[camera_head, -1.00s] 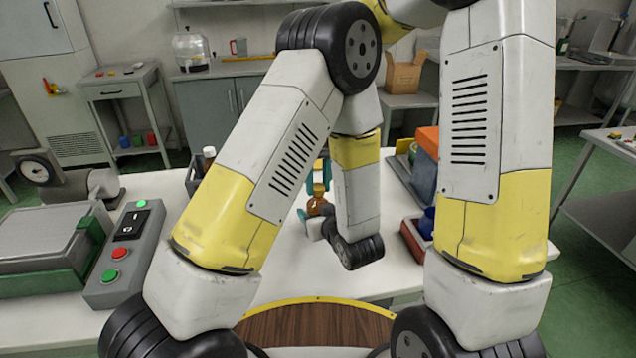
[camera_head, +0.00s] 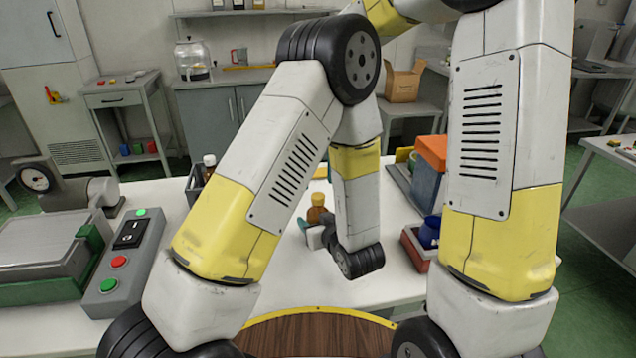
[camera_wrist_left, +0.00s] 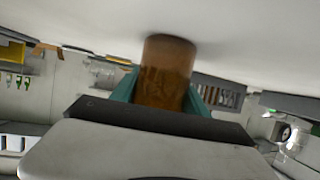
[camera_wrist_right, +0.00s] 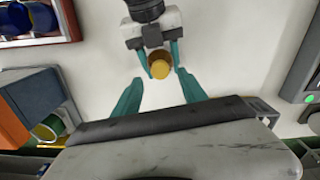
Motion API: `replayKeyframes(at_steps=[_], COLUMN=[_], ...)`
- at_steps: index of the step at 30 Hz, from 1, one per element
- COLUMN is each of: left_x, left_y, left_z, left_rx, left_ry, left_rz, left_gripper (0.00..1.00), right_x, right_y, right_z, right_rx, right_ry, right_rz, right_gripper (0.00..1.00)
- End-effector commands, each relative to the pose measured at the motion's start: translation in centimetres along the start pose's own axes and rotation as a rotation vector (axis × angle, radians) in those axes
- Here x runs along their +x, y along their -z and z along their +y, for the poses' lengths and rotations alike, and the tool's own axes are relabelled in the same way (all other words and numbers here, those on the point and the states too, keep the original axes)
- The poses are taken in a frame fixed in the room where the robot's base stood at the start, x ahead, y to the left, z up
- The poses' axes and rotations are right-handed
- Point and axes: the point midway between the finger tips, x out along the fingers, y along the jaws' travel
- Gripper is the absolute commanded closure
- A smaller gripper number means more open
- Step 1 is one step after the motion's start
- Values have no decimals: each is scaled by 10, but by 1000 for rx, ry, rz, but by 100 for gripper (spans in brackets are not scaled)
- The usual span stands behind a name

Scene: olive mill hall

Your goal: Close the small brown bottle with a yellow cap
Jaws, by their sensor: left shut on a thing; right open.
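The small brown bottle (camera_head: 316,215) stands upright at the worktable, held in my left gripper (camera_wrist_right: 160,62). Its teal fingers are shut on the bottle's sides, and the brown body fills the left wrist view (camera_wrist_left: 166,75). The yellow cap (camera_wrist_right: 161,72) sits on top of the bottle; how tightly it sits cannot be told. My right gripper (camera_wrist_right: 158,88) is open and empty, above and apart from the cap, with its fingers spread to either side of it. In the head view my arm links mostly hide the right gripper.
A control box (camera_head: 125,250) and a scale (camera_head: 50,245) stand at left. A dark caddy with a white-capped bottle (camera_head: 209,168) is behind. At right are a blue and orange box (camera_head: 430,165) and a red tray (camera_head: 413,246) with a blue jar (camera_head: 430,231). White tabletop around the bottle is clear.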

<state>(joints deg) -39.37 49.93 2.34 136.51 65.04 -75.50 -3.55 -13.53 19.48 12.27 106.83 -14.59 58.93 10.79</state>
Motion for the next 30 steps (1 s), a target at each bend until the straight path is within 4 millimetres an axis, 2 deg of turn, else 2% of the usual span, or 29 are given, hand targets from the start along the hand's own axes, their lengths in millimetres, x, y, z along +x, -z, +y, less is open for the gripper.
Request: replayKeyframes(at_steps=[8, 11, 21, 30], left_x=[0, 0, 0, 0], left_y=[0, 0, 0, 0], left_z=[0, 0, 0, 0], left_rx=[0, 0, 0, 0], left_ry=[0, 1, 1, 1], left_rz=[1, 1, 1, 1], left_gripper=[100, 100, 100, 100], right_x=[-1, -6, -31, -34], right_y=[0, 0, 0, 0], right_z=[0, 0, 0, 0], right_rx=[-18, -99, -526, -591], right_ry=[0, 0, 2, 2], right_rz=[0, 1, -1, 0], right_gripper=[53, 53, 53, 53])
